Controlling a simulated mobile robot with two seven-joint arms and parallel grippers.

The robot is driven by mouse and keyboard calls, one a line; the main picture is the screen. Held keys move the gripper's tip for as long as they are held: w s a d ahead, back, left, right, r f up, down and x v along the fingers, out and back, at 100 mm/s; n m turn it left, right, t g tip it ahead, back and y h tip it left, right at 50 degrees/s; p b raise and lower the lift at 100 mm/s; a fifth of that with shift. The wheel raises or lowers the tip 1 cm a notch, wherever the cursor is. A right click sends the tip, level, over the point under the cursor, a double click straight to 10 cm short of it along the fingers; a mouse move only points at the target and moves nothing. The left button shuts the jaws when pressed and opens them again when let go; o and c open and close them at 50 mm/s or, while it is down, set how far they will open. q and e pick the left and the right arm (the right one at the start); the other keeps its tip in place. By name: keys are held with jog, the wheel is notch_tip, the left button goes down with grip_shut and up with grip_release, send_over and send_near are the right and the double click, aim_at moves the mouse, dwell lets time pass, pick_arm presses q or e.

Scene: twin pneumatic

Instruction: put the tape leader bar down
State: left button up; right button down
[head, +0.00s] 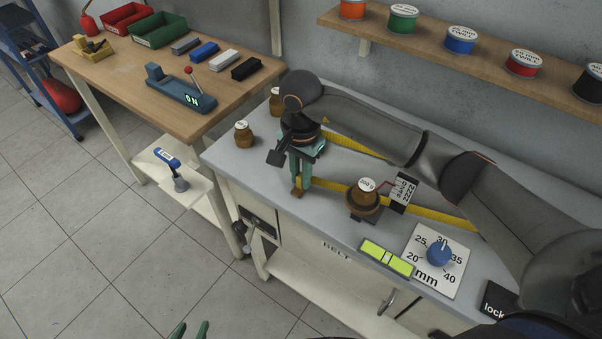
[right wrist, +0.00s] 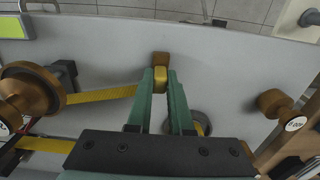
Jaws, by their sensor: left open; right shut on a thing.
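My right gripper (head: 301,182) points down over the grey bench, its green fingers shut on the tape leader bar. In the right wrist view the fingertips (right wrist: 161,80) close on the bar's yellow part, with a brown block (right wrist: 160,58) just beyond them. In the head view the bar's brown end (head: 297,192) shows low beside the fingers. Whether it touches the bench is unclear. The yellow tape (head: 330,188) runs right from the bar to a brown roller (head: 364,200). My left gripper (head: 190,330) is open and empty at the bottom edge, well away from the bench.
Two brown weights (head: 243,134) stand on the bench's left end. A dial plate (head: 452,268) with a blue knob and a yellow-green level (head: 387,258) lie right of the roller. A wooden table (head: 120,75) with bins stands at left. Bench surface near the front-left is clear.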

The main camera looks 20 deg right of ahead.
jog(key=c, duration=0.8)
grip_release()
jog(key=shift+f, duration=0.1)
jog(key=shift+r+p, duration=0.25)
jog(key=shift+p, duration=0.05)
notch_tip(320, 180, up, 12)
jog(key=shift+f+b, duration=0.1)
jog(key=shift+b, duration=0.65)
